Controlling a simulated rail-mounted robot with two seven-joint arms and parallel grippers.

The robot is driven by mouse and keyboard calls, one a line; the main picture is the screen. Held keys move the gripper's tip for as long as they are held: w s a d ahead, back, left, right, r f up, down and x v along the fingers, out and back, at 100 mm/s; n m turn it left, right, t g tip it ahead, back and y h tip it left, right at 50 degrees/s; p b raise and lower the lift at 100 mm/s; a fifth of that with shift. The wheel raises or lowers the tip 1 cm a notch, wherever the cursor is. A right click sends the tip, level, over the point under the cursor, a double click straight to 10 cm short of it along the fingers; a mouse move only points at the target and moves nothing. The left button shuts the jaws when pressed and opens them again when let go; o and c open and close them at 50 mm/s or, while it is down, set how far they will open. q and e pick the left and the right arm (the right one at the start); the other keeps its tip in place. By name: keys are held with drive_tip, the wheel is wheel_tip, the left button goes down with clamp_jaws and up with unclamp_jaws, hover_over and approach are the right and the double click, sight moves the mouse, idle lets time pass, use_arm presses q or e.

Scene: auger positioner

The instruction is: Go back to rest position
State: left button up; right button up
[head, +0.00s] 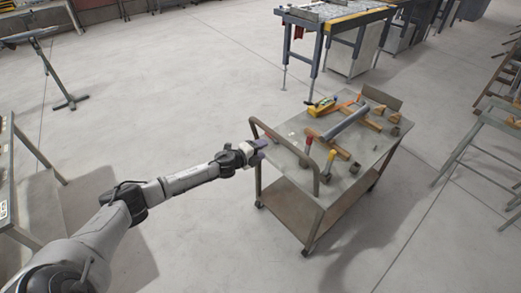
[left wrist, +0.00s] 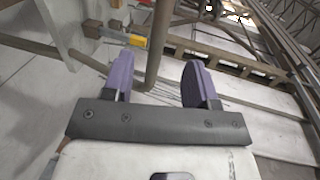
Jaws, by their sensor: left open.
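My left arm reaches in from the lower left in the head view. My left gripper (head: 259,150) is at the near left end of the tool cart (head: 283,186), close to its curved push handle (head: 317,172). In the left wrist view the two purple fingers of the left gripper (left wrist: 158,78) stand apart. A brown bar, seemingly the cart handle (left wrist: 158,42), shows between and beyond them; I cannot tell whether it touches a finger. Nothing is visibly gripped. My right gripper is in neither view.
On the cart lie a grey cylinder (head: 346,123) on wooden supports, a yellow tool (head: 321,107), and red-topped and yellow-topped tools. A workbench (head: 335,20) stands behind. A table edge (head: 6,165) is at far left. The floor (head: 170,90) between is clear.

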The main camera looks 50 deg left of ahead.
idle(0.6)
use_arm(q)
drive_tip(key=s+a+n+g+y, duration=0.1)
drive_tip(key=a+n+g+y, duration=0.1)
drive_tip(key=a+n+y, duration=0.35)
drive_tip(key=s+d+r+n+g+y, duration=0.2)
drive_tip(key=d+r+n+y, duration=0.1)
drive_tip(key=d+r+n, duration=0.25)
drive_tip(key=s+d+f+n+g+h, duration=0.2)
drive_tip(key=s+d+h, duration=0.2)
drive_tip(key=s+d, duration=0.8)
drive_tip(key=s+d+f+n+g+h, duration=0.1)
drive_tip(key=s+d+f+g+h, duration=0.15)
drive_tip(key=s+d, duration=1)
drive_tip(key=s+d+f+n+g+h, duration=0.2)
drive_tip(key=s+d+f+g, duration=0.3)
drive_tip(key=s+f, duration=0.6)
wheel_tip(320, 180, up, 30)
drive_tip(key=s+d+t+p, duration=0.1)
drive_tip(key=p, duration=2.6)
drive_tip(key=shift+d+f, duration=0.15)
